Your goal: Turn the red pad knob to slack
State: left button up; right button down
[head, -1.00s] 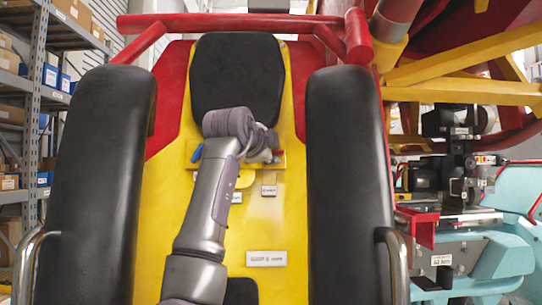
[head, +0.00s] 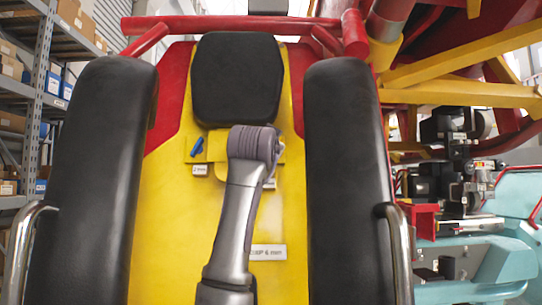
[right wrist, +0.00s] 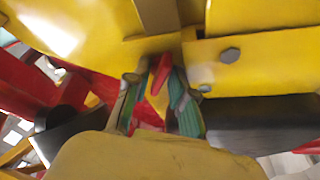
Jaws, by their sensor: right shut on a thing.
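The red pad knob (right wrist: 163,68) shows in the right wrist view as a small red lever between the fingers, its tip pointing up against a yellow plate. My right gripper (right wrist: 156,88) is shut on it, a green-padded finger on either side. In the head view my right arm rises up the middle of the yellow seat back (head: 180,225). Its wrist hides the gripper and the red knob there. A blue knob (head: 197,147) sits tilted on the yellow plate to the left of my wrist. My left gripper is in neither view.
Tall black pads (head: 88,180) flank the seat back left and right (head: 345,180), with a black headrest (head: 236,80) above. A red bar (head: 230,25) crosses the top. Curved metal handles (head: 400,250) stand outside the pads. Small labels lie below the knobs.

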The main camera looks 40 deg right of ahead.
jog(key=shift+n+t+b, duration=0.5)
jog(key=shift+n, duration=0.8)
jog(key=c, duration=1.3)
grip_release()
jog(key=shift+o, duration=0.2)
jog(key=shift+s+r, duration=0.1)
jog(key=v, duration=1.2)
jog(key=shift+s+r, duration=0.1)
jog(key=shift+r, duration=0.05)
